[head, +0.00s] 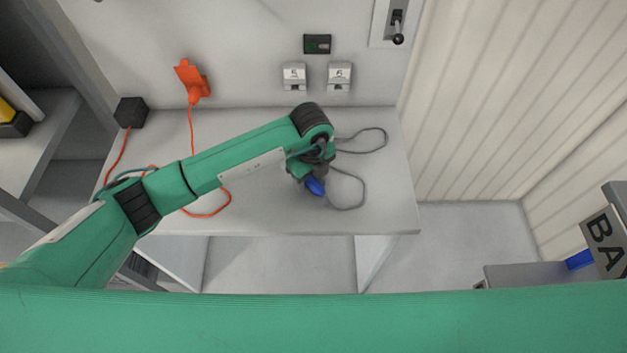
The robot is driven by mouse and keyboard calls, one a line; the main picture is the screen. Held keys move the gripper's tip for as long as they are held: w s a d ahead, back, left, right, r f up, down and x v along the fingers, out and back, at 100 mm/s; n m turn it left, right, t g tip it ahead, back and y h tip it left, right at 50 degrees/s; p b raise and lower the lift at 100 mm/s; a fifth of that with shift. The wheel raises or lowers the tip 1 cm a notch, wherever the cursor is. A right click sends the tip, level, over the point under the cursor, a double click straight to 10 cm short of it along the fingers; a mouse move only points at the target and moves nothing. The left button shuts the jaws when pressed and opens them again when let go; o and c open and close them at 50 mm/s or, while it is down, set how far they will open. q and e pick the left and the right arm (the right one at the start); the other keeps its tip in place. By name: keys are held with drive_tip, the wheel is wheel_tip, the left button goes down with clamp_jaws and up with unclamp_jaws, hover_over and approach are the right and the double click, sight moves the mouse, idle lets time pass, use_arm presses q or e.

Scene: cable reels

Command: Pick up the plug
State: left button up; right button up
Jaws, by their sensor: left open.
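A blue plug (315,186) is on the grey table (265,215) right of its middle. A thin grey cable (360,190) loops on the table to its right. My left arm reaches in from the left, and my left gripper (311,170) points down over the plug. The gripper is open. The wrist and fingers hide part of the plug, and I cannot tell whether the fingers touch it. My right gripper is not in view.
An orange connector (192,82) is at the back wall, its orange cable (191,130) running down onto the table. A black box (130,112) sits at the back left. Two grey sockets (294,76) and a lever switch (397,30) are on the wall. The table's front right is clear.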

sight(312, 180)
use_arm(q)
drive_tip(key=shift+f, duration=0.3)
clamp_jaws()
drive_tip(key=shift+r, duration=0.1)
drive_tip(key=shift+r+p, duration=0.35)
drive_tip(key=shift+r, duration=0.1)
wheel_tip(312, 180, up, 7)
drive_tip(key=p, duration=0.4)
drive_tip(key=shift+f, duration=0.2)
drive_tip(key=s+p, duration=0.4)
drive_tip(key=s, duration=1.4)
drive_tip(key=shift+f, duration=0.3)
